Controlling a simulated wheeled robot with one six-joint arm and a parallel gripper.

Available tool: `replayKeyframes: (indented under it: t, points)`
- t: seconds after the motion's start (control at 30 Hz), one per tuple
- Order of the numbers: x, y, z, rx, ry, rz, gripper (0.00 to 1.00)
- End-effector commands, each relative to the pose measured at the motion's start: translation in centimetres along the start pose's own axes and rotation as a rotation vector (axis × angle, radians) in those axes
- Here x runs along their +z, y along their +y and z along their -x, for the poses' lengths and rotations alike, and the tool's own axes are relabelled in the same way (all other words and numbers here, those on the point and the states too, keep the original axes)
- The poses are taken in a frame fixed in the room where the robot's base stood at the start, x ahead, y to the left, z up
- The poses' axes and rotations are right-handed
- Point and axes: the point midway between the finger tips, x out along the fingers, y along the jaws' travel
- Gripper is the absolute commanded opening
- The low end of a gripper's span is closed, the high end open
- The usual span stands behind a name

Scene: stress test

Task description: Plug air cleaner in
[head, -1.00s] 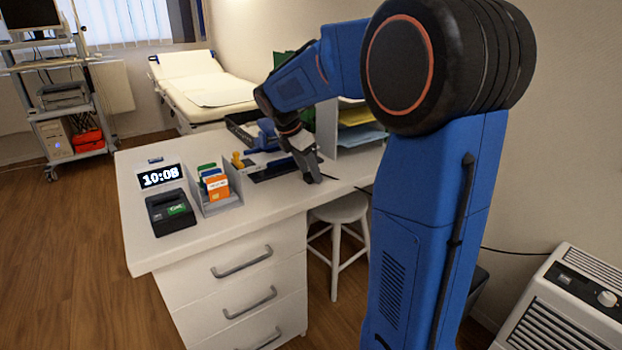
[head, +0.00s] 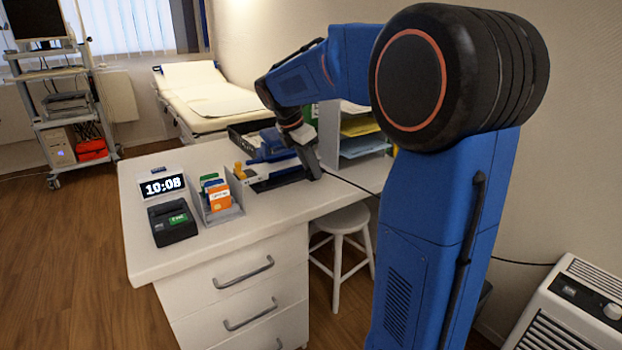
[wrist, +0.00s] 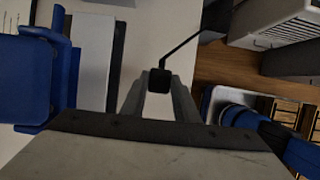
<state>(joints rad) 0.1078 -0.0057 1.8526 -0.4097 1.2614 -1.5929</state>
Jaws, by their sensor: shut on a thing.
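My gripper (head: 311,166) is low over the right part of the white desk (head: 262,222), near its front edge. In the wrist view my gripper (wrist: 158,98) is shut on a black plug (wrist: 159,80), held between the fingertips. A black cord (wrist: 186,44) runs from the plug up and to the right. In the head view the cord (head: 350,184) leads from the gripper to the right and passes behind my arm. The white air cleaner (head: 575,308) stands on the floor at the lower right, partly cut off. No socket can be made out.
A blue device (wrist: 66,70) lies left of the gripper. A paper organizer (head: 355,140), black tray (head: 245,130), card holder (head: 217,203), clock (head: 162,185) and black box (head: 172,222) are on the desk. A white stool (head: 342,225) stands by it.

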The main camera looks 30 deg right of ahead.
Motion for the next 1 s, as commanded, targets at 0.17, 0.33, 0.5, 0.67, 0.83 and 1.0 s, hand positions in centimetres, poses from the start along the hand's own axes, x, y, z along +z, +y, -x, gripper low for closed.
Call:
replayKeyframes:
  t: [0.17,0.33,0.5,0.67,0.83,1.0]
  points:
    - [1.2,0.0,3.0,0.003,0.0,-0.001,0.08]
    - [1.9,0.0,4.6,0.001,0.001,-0.001,0.08]
    - [2.1,-0.1,5.1,-0.001,0.001,0.0,0.08]
    - [2.1,0.0,5.1,-0.001,0.001,0.0,0.08]
    - [2.1,0.0,5.1,-0.001,0.001,0.0,0.08]
    - [2.1,-0.1,5.1,0.0,0.001,0.0,0.08]
